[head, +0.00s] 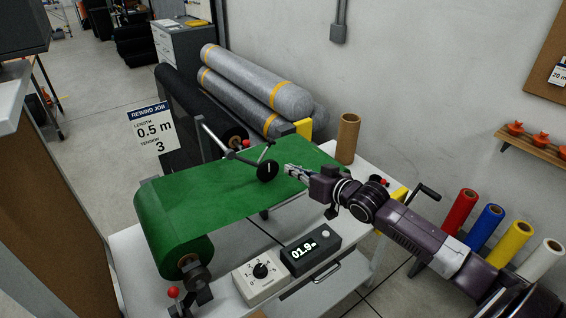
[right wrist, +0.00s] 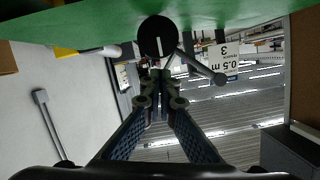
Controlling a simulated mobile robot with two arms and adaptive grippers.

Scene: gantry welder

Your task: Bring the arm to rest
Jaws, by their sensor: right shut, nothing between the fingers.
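My right arm reaches in from the lower right in the head view. Its gripper (head: 298,172) is shut and empty, just above the green sheet (head: 215,190). The fingertips point at a black measuring wheel (head: 267,171) on a swing arm, with a small gap in the head view. In the right wrist view the shut fingers (right wrist: 160,78) meet just below the wheel (right wrist: 157,37) in the picture; whether they touch it I cannot tell. The green sheet (right wrist: 75,22) runs across the top there. My left gripper is not in view.
A counter box (head: 310,250) reading about 01.9 and a dial box (head: 261,272) stand on the table's front. A job sign (head: 154,129) says 0.5 m, tension 3. A cardboard tube (head: 348,138) and crank handle (head: 424,190) are near my arm. Coloured rolls (head: 485,226) stand right.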

